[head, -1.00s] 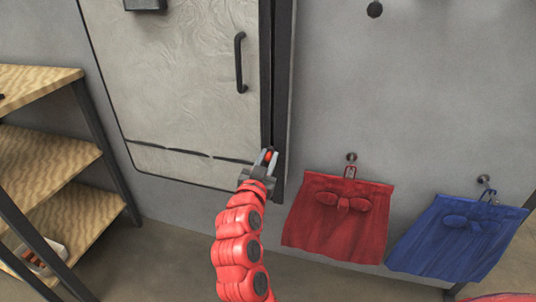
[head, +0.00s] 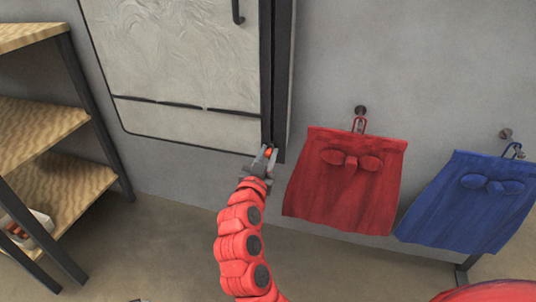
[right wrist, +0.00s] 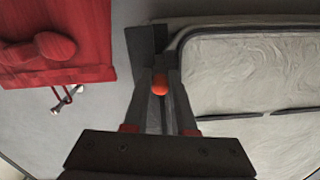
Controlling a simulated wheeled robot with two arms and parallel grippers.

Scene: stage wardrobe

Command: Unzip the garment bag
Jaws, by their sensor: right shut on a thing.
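The garment bag (head: 185,65) is a pale grey, wrinkled panel with black edging, hanging against the wall at upper left. It also shows in the right wrist view (right wrist: 250,75). A dark strip (head: 267,80) runs down its right side. My right gripper (head: 265,155) is at the bottom end of this strip, shut on a small orange-red pull (head: 268,153). The pull sits between the fingers in the right wrist view (right wrist: 160,85). The gripper hides part of the strip's lower end. My left gripper is not in view.
A red garment (head: 345,185) and a blue garment (head: 468,205) hang from wall hooks to the right. A wooden shelf unit (head: 40,125) with a dark frame stands at left, with a white box (head: 32,228) low on it. The floor below the bag looks clear.

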